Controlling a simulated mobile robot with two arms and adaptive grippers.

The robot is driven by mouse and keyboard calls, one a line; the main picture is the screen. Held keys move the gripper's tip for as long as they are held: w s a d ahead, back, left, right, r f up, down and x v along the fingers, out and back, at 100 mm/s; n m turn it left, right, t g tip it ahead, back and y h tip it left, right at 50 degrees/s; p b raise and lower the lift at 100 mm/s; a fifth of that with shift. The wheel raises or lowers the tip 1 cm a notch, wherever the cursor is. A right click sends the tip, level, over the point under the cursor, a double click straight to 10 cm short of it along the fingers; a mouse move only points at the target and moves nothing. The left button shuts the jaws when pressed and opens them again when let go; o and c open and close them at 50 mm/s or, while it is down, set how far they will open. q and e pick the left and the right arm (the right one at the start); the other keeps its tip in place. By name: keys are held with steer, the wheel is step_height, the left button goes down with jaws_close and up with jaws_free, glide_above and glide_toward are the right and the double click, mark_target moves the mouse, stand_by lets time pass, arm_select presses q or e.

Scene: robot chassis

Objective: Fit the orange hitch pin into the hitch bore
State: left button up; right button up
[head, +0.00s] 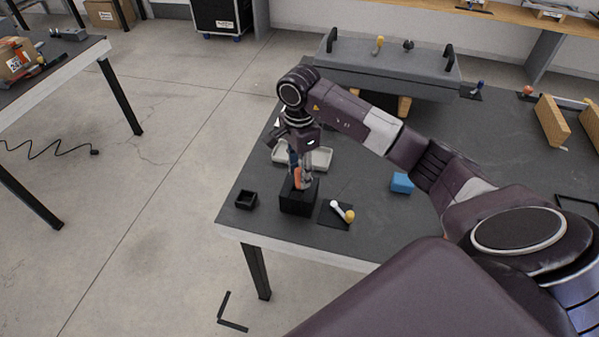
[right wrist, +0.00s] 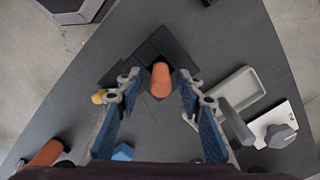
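The orange hitch pin (head: 298,178) stands upright at the black block (head: 299,200) near the table's front left corner. I take this block to hold the hitch bore; the bore itself is hidden, and I cannot tell how deep the pin sits. My right gripper (head: 304,178) points down over the block. In the right wrist view the pin (right wrist: 160,79) is between the two fingertips of the right gripper (right wrist: 158,82), with a visible gap on each side. The fingers are apart and do not appear to clamp it. My left gripper is not in view.
A small black open box (head: 246,199) lies left of the block. A white-handled piece with a yellow ball (head: 349,215) lies right of it on a dark pad. The table's front edge is close.

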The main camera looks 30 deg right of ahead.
step_height(320, 180, up, 10)
steer(key=shift+w+b, duration=0.1)
steer(key=shift+b, duration=1.05)
steer(key=shift+r, duration=0.8)
